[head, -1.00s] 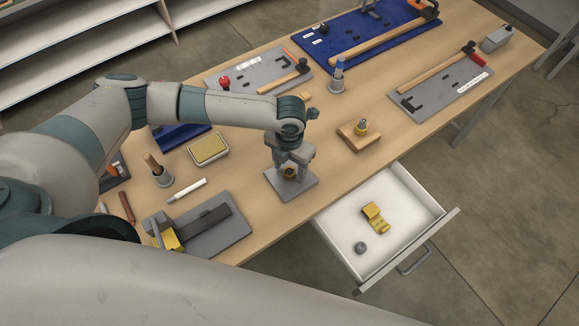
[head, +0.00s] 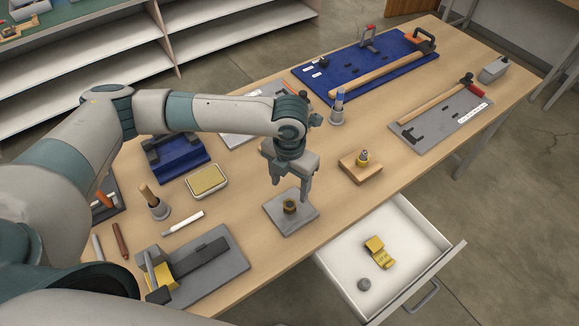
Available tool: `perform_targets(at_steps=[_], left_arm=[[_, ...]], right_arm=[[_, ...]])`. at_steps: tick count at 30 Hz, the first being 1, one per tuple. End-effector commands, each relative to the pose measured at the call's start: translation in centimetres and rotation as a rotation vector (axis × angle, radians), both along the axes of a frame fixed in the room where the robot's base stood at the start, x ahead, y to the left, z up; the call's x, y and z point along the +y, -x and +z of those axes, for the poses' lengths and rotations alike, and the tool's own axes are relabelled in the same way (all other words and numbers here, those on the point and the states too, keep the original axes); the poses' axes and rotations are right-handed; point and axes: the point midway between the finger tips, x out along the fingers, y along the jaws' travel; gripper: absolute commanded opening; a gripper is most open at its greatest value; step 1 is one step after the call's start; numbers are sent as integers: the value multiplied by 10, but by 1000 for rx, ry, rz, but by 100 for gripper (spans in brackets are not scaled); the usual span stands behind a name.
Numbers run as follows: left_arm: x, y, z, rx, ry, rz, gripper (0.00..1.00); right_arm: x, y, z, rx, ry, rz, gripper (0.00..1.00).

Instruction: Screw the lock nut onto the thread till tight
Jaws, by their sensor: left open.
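A small dark and brass-coloured nut-like piece (head: 290,206) stands upright near the middle of a grey square plate (head: 273,211) close to the table's front edge. It appears to be the lock nut on its thread, but it is too small to tell how far down it sits. My left gripper (head: 290,192) points down right above it. Its two fingers are apart, with nothing seen between them, and the tips are close to the top of the piece. My right gripper is not in view.
An open white drawer (head: 410,232) juts out in front, holding a yellow bracket (head: 379,252) and a grey round piece (head: 364,284). A grey fixture (head: 226,262) lies at left. Bare table lies between plate and block.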

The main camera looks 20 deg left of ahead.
Motion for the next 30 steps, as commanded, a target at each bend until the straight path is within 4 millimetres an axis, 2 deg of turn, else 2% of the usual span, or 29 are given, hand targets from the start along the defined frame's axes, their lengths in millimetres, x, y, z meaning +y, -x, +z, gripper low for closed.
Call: perform_targets(at_steps=[1, 6, 13, 19, 30], left_arm=[[0, -1, 8, -5, 1, -2, 61], [0, -1, 43, -4, 0, -2, 61], [0, -1, 78, -2, 0, -1, 61], [1, 0, 90, -1, -2, -1, 61], [1, 0, 91, 1, -1, -1, 61]], right_arm=[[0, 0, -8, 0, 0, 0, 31], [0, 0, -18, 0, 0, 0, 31], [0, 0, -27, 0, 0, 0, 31], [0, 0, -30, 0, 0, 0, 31], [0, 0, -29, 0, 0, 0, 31]])
